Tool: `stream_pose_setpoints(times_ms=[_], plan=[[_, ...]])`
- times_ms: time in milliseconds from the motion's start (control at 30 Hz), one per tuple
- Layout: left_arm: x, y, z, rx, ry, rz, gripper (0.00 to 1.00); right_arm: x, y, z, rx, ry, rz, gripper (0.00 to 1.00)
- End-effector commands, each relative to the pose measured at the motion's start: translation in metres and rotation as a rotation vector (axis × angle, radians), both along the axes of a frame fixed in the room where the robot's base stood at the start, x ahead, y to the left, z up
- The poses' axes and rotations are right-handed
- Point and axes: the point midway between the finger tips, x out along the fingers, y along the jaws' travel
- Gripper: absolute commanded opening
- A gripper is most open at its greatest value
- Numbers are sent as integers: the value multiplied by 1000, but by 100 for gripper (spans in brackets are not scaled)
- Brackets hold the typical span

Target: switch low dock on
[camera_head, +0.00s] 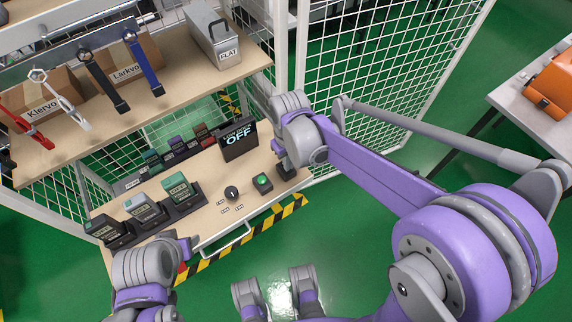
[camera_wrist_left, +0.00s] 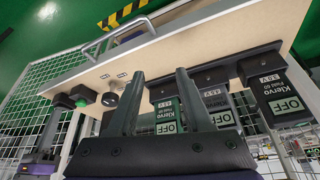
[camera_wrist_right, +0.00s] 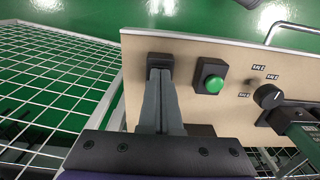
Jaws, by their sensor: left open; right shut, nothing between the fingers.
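A dark display (camera_head: 238,140) at the bench's back right reads OFF; I cannot read its smaller line surely. A green button on a dark box (camera_head: 262,183) sits near the front edge, also in the right wrist view (camera_wrist_right: 211,82). Left of it is a black knob (camera_head: 232,192) with small labels. My right gripper (camera_wrist_right: 160,75) is shut and empty, pointing down at a second dark box (camera_wrist_right: 160,59) beside the green button. Its fingers hide much of that box; I cannot tell whether they touch. My left gripper (camera_wrist_left: 155,82) is open and empty near the bench front.
Several docked testers (camera_head: 145,210) stand on the bench's left, more (camera_head: 178,148) behind; some screens (camera_wrist_left: 286,106) read OFF. A shelf (camera_head: 180,75) above holds boxes and hanging tools. Mesh fencing (camera_head: 375,60) surrounds the right. A handle (camera_head: 228,241) juts from the bench front.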

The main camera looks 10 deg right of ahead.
Motion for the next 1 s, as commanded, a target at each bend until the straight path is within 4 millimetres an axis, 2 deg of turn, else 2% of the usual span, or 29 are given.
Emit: stream_pose_setpoints(times_ms=[567, 1000], plan=[[0, 0, -5, 0, 2, 0, 50, 0, 0, -7, 0, 0, 0, 0], [1, 0, 20, 0, -6, 0, 50, 0, 0, 25, 0, -1, 0, 0]])
